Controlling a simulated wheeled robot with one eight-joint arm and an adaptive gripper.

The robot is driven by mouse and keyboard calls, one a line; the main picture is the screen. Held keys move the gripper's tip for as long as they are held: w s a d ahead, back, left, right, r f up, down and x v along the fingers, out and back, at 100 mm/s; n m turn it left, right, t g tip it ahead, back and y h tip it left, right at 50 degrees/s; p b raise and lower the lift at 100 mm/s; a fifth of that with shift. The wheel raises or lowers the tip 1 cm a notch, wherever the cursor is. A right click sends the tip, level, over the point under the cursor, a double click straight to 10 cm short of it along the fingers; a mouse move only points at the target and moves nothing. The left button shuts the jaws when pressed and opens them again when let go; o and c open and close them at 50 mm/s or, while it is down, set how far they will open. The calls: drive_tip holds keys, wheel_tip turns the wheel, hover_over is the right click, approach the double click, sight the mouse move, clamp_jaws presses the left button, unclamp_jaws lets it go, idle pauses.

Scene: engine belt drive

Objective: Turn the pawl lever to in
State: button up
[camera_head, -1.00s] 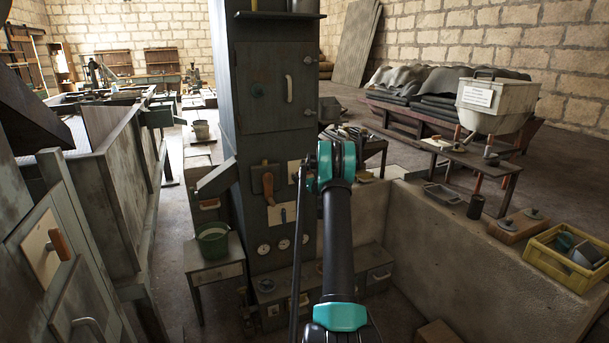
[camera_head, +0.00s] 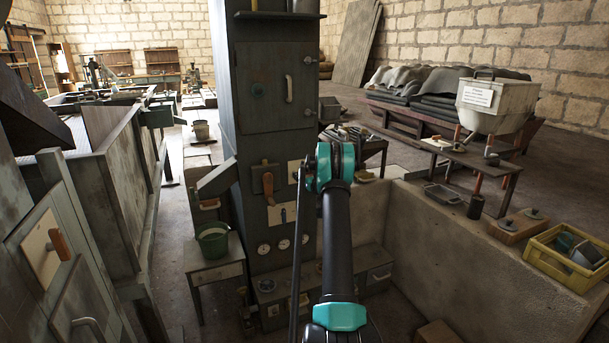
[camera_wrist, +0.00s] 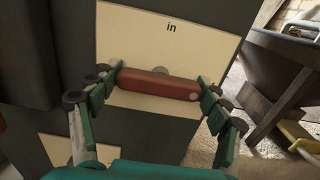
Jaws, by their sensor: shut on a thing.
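The red pawl lever (camera_wrist: 158,84) lies nearly level in the wrist view, in front of a cream plate (camera_wrist: 205,45) with the word "in" above the lever. A small round grey spot shows near the lever's right end. My gripper (camera_wrist: 160,82) has one finger at each end of the lever and is shut on it. In the head view, my arm covers the gripper and the lever. Part of a cream plate (camera_head: 292,170) shows beside my arm on the dark column (camera_head: 275,130).
A brown-handled lever (camera_head: 268,185) is on the column just left of my arm. A small table with a green bucket (camera_head: 213,240) stands at the column's left. A low concrete wall (camera_head: 450,250) lies to the right, with a yellow crate (camera_head: 537,257) on it.

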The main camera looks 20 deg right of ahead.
drive_tip(key=shift+n, duration=0.3)
drive_tip(key=n, duration=0.3)
drive_tip(key=shift+n, duration=0.3)
drive_tip(key=n, duration=0.4)
drive_tip(key=shift+n, duration=0.3)
drive_tip(key=n, duration=0.9)
drive_tip(key=o, duration=1.2)
drive_tip(key=shift+c, duration=0.2)
